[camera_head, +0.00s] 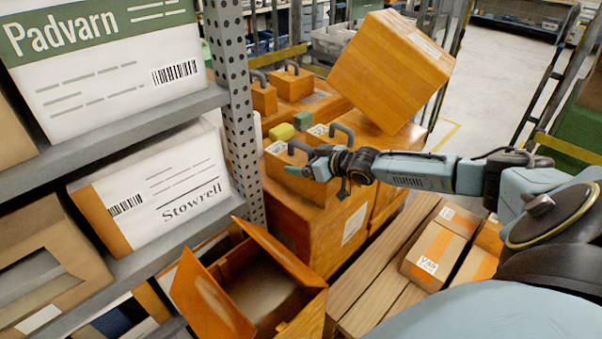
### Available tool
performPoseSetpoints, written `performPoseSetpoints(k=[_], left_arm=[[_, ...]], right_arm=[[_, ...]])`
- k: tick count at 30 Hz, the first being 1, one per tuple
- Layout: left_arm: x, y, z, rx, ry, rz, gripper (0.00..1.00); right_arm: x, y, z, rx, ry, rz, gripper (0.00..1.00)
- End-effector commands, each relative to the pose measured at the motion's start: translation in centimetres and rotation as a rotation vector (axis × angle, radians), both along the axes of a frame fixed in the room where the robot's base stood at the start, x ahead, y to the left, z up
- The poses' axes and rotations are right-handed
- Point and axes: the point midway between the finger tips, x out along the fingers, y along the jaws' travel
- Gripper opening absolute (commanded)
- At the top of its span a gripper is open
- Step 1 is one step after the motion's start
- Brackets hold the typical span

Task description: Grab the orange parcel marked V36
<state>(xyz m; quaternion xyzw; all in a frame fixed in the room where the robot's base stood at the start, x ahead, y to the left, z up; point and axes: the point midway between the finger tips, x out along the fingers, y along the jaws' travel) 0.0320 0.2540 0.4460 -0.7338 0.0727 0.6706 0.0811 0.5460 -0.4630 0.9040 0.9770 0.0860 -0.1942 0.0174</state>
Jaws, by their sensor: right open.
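An orange and tan parcel (444,240) lies on the wooden pallet at the lower right. Its white label starts with V; the rest is too blurred to read surely. My right gripper (312,168) is open and empty, well up and to the left of this parcel. It is over or in front of a small orange box with a dark handle (278,164), which stands on a large orange carton; I cannot tell whether they touch. My left gripper is out of view.
A grey rack with white boxes (160,195) fills the left. An open orange carton (204,290) stands below it. A large tilted carton (385,70) is above my right forearm. Another orange parcel (480,256) lies right of the labelled one. Clear floor (485,75) shows behind.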

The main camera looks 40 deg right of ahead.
Motion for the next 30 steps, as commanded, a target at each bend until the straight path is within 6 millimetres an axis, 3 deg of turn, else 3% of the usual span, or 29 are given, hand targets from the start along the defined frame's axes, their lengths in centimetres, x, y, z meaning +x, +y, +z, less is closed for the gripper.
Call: performPoseSetpoints(k=[2, 21, 30], left_arm=[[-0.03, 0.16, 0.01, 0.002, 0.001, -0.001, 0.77], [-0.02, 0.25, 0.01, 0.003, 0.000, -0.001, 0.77], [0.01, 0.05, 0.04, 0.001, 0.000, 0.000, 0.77]], right_arm=[[-0.01, 0.01, -0.01, 0.000, 0.000, 0.000, 0.86], [-0.04, -0.01, -0.03, 0.001, 0.001, 0.000, 0.02], [0.08, -0.04, 0.38, 0.001, -0.006, 0.000, 0.00]])
